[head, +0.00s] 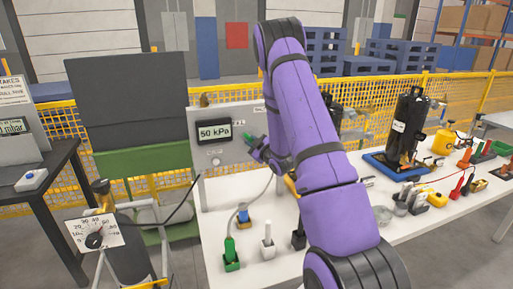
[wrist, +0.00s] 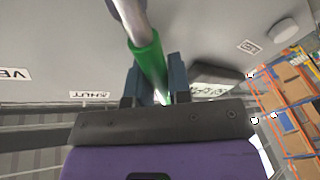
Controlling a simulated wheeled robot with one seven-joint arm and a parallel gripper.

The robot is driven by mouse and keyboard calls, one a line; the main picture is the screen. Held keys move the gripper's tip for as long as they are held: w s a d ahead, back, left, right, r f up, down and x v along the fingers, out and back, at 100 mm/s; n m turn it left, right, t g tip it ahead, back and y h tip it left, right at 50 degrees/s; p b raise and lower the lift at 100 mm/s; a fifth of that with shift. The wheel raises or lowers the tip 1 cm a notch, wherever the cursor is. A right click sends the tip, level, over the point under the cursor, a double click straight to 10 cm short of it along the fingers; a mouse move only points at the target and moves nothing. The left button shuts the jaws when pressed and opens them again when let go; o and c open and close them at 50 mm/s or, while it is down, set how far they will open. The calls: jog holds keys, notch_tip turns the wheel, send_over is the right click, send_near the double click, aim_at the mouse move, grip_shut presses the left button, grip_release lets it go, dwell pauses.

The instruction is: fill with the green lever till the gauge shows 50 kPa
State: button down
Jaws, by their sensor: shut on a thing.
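The green lever (wrist: 148,62) runs between the two fingers of my gripper (wrist: 155,85) in the wrist view, and the jaws are shut on it. In the head view my gripper (head: 262,152) is at the grey panel (head: 240,118), partly hidden behind my purple arm. A bit of green (head: 248,138) shows beside it. A black-framed display (head: 214,132) on the panel reads 50 kPa. A SHUT label (wrist: 90,94) is on the panel, left of the lever.
A white table (head: 400,232) bears a black cylinder (head: 405,128), a yellow canister (head: 444,142) and several small fittings. A dark board (head: 128,98) is left of the panel. Yellow fencing (head: 60,118) runs behind.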

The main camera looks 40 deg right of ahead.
jog(key=m, duration=0.1)
jog(key=d+r+m, duration=0.1)
jog(key=m, duration=0.1)
jog(key=s+d+m+t+h, duration=0.1)
jog(key=shift+d+r+m, duration=0.15)
jog(key=shift+d+m, duration=0.05)
jog(key=shift+m, duration=0.1)
jog(key=shift+s+d+r+m+t+h, duration=0.15)
jog(key=shift+d+m+h, duration=0.3)
jog(key=shift+m, duration=0.6)
jog(key=shift+s+d+m+t+h, duration=0.2)
jog(key=shift+d+m, duration=0.3)
jog(key=shift+m, duration=0.55)
jog(key=shift+s, duration=0.1)
jog(key=c, duration=1.1)
grip_release()
jog(key=shift+o, duration=0.2)
jog(key=v, duration=1)
jog(key=shift+s, duration=0.35)
